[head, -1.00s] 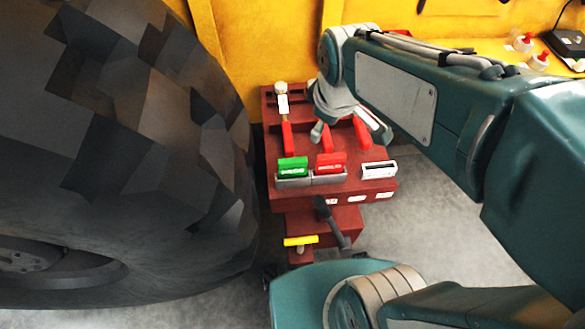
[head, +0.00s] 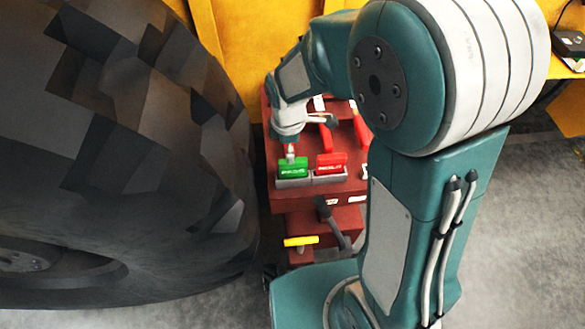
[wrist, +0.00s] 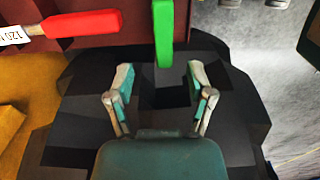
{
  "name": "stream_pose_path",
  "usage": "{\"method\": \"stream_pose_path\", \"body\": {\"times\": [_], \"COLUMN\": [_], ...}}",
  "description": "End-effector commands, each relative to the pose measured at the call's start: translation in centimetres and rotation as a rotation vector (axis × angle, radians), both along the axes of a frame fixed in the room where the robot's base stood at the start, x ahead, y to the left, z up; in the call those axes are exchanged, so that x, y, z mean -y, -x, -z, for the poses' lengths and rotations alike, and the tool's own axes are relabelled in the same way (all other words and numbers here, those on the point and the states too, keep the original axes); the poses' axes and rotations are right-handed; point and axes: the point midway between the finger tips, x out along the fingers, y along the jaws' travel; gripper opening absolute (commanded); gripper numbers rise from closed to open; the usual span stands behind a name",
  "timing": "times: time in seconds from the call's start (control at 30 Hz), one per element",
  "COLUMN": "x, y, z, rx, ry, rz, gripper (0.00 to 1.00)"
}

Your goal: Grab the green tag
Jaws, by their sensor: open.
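The green tag (head: 293,168) stands in a grey holder on the red casting, left of the red tag (head: 331,163). In the wrist view the green tag (wrist: 163,38) shows as an upright green bar at top centre. My gripper (head: 305,138) is just above and behind the green tag in the head view. In the wrist view my gripper (wrist: 161,82) is open and empty. The bar's lower end lies between the fingertips in the picture, slightly beyond them. I see no contact.
The red casting (head: 320,222) carries a red handle, a black lever (head: 330,220) and a yellow T-handle (head: 300,241). A huge black tyre (head: 120,150) stands close on the left. A yellow wall (head: 240,50) rises behind. Grey floor lies open at right.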

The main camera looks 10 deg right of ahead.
Motion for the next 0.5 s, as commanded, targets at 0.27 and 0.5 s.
{"method": "stream_pose_path", "body": {"times": [0.27, 0.5], "x": [1.0, 0.8], "y": [0.5, 0.4], "z": [3.5, 5.4], "rx": [-0.005, 0.001], "ry": [0.001, 0.000], "rz": [0.002, 0.001], "gripper": [0.69, 0.69]}}
